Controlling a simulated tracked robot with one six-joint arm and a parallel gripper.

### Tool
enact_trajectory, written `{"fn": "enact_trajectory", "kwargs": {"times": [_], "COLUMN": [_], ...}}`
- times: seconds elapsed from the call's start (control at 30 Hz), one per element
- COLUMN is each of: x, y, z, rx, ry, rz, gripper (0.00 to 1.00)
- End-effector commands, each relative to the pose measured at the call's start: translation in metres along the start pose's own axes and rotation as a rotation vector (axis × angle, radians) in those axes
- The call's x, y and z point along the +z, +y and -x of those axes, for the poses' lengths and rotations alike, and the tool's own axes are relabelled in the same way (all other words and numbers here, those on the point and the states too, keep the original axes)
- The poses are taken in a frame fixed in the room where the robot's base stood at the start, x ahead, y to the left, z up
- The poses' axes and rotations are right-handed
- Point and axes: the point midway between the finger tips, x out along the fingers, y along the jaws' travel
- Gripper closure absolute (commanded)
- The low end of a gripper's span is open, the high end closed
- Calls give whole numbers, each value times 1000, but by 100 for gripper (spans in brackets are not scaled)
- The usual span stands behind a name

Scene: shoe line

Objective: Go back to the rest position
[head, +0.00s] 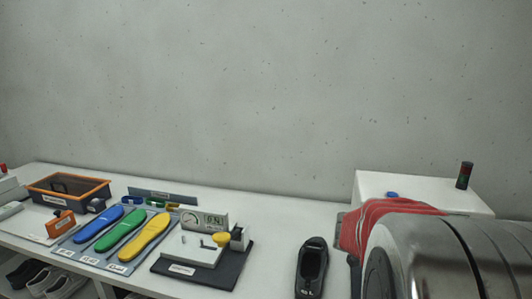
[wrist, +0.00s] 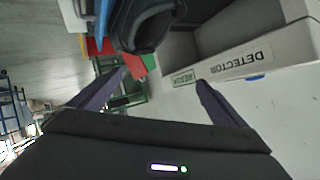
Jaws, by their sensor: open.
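My gripper (wrist: 162,76) shows in the wrist view with its two dark purple fingers spread wide apart. Nothing is held between the fingertips. A dark, shoe-like thing (wrist: 145,28) is beyond them at the top of the picture, partly cut off by the frame edge. To the right is a pale box labelled DETECTOR (wrist: 240,62). My gripper is not seen in the head view, where a large grey rounded part of my arm fills the lower right.
In the head view, a black shoe (head: 311,267) is on the white bench. Blue (head: 98,224), green (head: 121,229) and yellow (head: 145,236) insoles lie left of a gauge fixture (head: 204,249). An orange-rimmed bin (head: 68,188) stands far left. Red strips (head: 372,218) hang by a white housing (head: 400,187).

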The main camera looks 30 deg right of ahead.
Motion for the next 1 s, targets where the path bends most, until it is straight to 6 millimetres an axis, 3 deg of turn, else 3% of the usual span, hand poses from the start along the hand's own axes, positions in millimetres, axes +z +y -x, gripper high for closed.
{"fn": "enact_trajectory", "kwargs": {"times": [0.17,0.3,0.5,0.63,0.77,0.9,1.0], "x": [17,39,77,104,131,157,171], "y": [-64,-109,-142,-141,-121,-83,-47], "z": [48,105,200,264,324,378,405], "rx": [-275,-511,-806,-972,-1104,-1221,-1268], "ry": [-80,-171,-317,-421,-526,-628,-689], "rz": [45,110,245,364,512,696,841], "gripper": [4,4,4,4,4,4,4]}}
